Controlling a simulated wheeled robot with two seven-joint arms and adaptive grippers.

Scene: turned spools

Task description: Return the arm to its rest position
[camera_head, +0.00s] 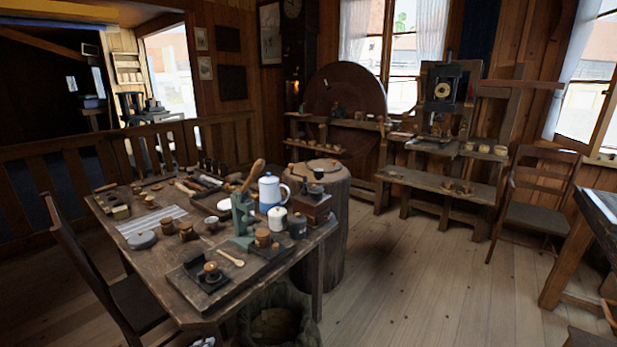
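Neither of my grippers shows clearly in the head view, and no arm of mine can be made out. Wooden spools stand on the worktable (157,262) at the left. One spool (211,271) sits on a dark square tray (187,284) near the table's front edge. Another spool (262,237) stands by a green upright stand (242,217). More spools (186,231) stand near the table's middle.
A white-and-blue pot (269,190) and a wooden grinder box (311,207) stand on the table's right side. A chair (85,265) is at its left, a sack (272,322) below its front. A round stump (333,240) stands behind.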

